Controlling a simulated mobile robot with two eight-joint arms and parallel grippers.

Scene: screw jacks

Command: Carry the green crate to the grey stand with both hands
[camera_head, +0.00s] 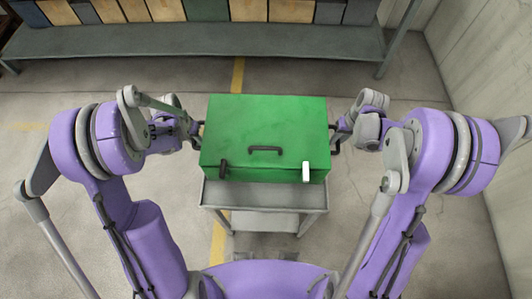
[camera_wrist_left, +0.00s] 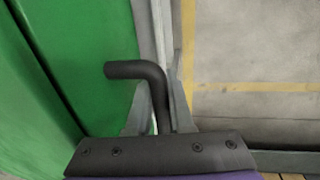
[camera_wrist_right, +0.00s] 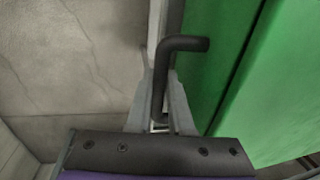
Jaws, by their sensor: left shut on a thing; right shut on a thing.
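The green crate (camera_head: 265,125) is in the middle of the head view, with a dark handle on its lid, a black latch at its front left and a white one at its front right. My left gripper (camera_head: 194,130) is shut on the crate's left side handle, and this dark bent handle (camera_wrist_left: 135,70) shows between the fingers in the left wrist view. My right gripper (camera_head: 338,134) is shut on the right side handle (camera_wrist_right: 184,45). The grey stand (camera_head: 265,197) is directly below the crate, mostly hidden by it. I cannot tell whether the crate touches its top.
A long grey shelf (camera_head: 200,41) with several boxes runs along the back. A pale wall (camera_head: 485,60) stands at the right. A yellow line (camera_head: 238,75) runs along the concrete floor, which is clear on both sides of the stand.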

